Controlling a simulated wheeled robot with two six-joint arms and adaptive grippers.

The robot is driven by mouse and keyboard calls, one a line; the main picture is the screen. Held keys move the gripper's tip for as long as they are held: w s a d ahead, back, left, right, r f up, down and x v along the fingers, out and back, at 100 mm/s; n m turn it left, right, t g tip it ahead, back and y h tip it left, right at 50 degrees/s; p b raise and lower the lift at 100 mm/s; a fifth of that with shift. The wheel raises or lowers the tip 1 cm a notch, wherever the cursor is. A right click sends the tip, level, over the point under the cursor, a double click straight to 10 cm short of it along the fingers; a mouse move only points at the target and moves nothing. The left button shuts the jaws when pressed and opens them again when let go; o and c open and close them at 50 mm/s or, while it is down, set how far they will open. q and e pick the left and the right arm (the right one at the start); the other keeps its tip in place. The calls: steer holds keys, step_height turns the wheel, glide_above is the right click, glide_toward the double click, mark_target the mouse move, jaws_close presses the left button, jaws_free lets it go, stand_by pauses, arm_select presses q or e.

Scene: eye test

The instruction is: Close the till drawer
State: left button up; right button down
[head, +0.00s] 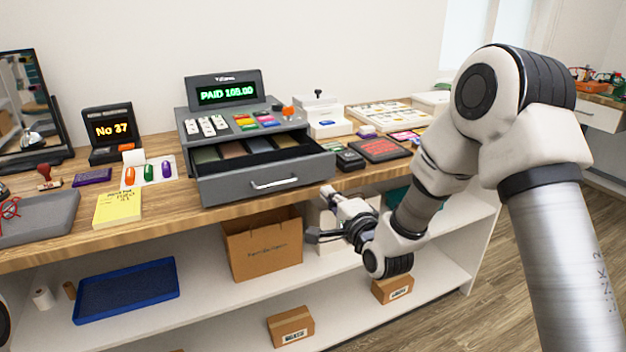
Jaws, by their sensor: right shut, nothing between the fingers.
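The grey till (222,122) stands on the wooden counter, with a lit display (222,93) reading "PAID 108.00". Its drawer (235,185) is pulled out toward me, and banknotes show in its compartments. A light metal handle (274,183) is on the drawer front. My right gripper (316,237) is shut and empty, in front of the counter edge. It is below and to the right of the drawer front in the picture, apart from it. My left gripper is not in view.
On the counter (180,207), a yellow book (118,208) and a grey tray (45,218) lie left of the drawer. A dark red pad (380,149) lies to its right.

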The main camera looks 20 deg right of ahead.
mark_target(309, 174)
steer(key=w, duration=0.8)
steer(key=shift+w+f+p, duration=0.1)
steer(key=shift+w+p, duration=0.1)
steer(key=shift+p, duration=0.1)
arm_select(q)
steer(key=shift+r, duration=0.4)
